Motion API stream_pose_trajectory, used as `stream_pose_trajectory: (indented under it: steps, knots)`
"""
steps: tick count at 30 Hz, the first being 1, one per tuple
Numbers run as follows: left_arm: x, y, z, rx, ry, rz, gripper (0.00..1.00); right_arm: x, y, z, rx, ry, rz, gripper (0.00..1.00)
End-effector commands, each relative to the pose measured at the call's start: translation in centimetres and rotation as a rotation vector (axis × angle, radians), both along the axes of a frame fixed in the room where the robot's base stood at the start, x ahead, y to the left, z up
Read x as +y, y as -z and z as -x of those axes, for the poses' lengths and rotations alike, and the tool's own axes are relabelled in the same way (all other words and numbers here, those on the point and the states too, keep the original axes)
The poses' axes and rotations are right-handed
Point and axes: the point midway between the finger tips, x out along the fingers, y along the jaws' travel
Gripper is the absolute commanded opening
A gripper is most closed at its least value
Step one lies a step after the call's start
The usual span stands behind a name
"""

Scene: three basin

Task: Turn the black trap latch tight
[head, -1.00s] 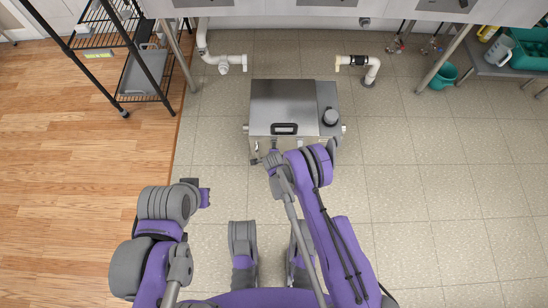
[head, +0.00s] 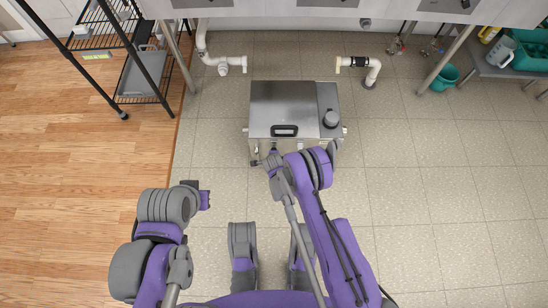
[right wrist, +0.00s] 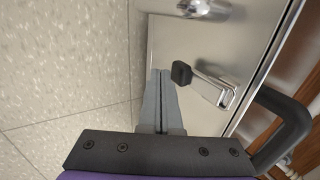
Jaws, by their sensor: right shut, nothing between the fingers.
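The trap is a stainless steel box (head: 285,105) on the tiled floor, with a black handle (head: 285,131) at its front edge. In the right wrist view, its latch is a metal lever (right wrist: 212,88) with a black tip (right wrist: 181,73), sticking out from the steel face (right wrist: 190,50). My right gripper (right wrist: 160,74) is shut and empty, with its fingertips just left of the black tip; I cannot tell whether they touch. In the head view, my right gripper (head: 272,157) is at the trap's front side. My left gripper (head: 203,197) is away at lower left, its jaws unclear.
White pipes (head: 223,60) and (head: 365,67) stand behind the trap on both sides. A black wire rack (head: 150,75) is at left, and a green bucket (head: 445,75) stands at right. The floor right of the trap is clear.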

Motion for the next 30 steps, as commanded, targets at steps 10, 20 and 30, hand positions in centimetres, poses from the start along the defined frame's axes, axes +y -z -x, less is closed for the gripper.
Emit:
stream_pose_trajectory:
  steps: [10, 20, 30]
  knots:
    - [0.0, -0.4, 0.1, 0.000, 0.000, 0.000, 0.00, 0.0, -0.9, 0.0, 0.000, 0.000, 0.000, 0.00]
    - [0.0, -0.9, 0.2, 0.000, 0.000, 0.000, 0.00, 0.0, -2.2, 0.3, 0.000, -0.001, 0.000, 0.00]
    - [0.0, -2.6, 0.5, -0.004, 0.000, 0.000, 0.00, 0.0, -7.9, 3.5, 0.000, -0.001, 0.000, 0.00]
